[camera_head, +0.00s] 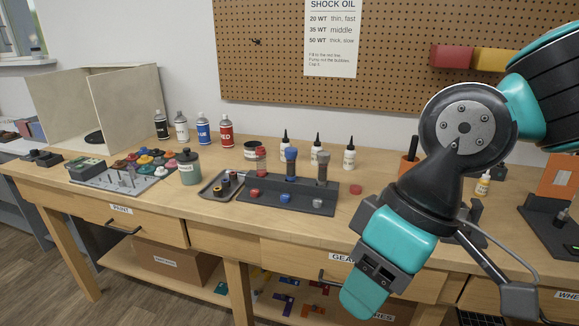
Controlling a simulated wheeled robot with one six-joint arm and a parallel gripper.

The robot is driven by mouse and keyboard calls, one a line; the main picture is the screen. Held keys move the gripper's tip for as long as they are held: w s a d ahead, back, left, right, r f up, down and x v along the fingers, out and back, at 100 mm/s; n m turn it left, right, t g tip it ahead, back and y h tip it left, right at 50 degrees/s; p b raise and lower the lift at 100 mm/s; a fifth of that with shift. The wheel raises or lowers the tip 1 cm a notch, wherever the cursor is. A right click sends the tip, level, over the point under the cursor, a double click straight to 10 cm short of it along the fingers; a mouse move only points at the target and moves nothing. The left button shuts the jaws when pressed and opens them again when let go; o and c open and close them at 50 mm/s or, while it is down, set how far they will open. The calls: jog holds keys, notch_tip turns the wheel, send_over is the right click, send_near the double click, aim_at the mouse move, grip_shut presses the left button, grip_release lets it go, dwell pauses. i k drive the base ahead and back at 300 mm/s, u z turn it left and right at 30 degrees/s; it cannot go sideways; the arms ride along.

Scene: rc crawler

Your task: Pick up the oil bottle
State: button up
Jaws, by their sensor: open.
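Several small bottles could be the oil bottle, and I cannot tell which it is. Three white bottles with black pointed tips stand upright on the bench: a left one (284,147), a middle one (316,152) and a right one (349,156). The first two are partly hidden behind the shock stand. A small yellow-labelled bottle (483,184) stands to the right, beyond my arm. Their labels are too small to read. My gripper (372,284) is at the lower right, in front of the bench edge and apart from all bottles. It is open; its fingertips are not clearly visible.
A dark shock stand (290,200) with three upright cylinders is in front of the white bottles. A small tray (218,187), a green-grey jar (189,168) and a paint rack (120,182) are to the left. Blue (203,130) and red (226,131) cans stand behind. My arm covers the right bench.

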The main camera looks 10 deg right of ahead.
aim_at(317, 147)
jog(key=u, duration=0.5)
jog(key=k, duration=1.2)
jog(key=u, duration=0.85)
jog(key=i, duration=0.85)
jog(key=z, duration=0.6)
jog(key=i, duration=0.6)
jog(key=z, duration=1)
jog(key=i, duration=0.3)
jog(key=z, duration=0.25)
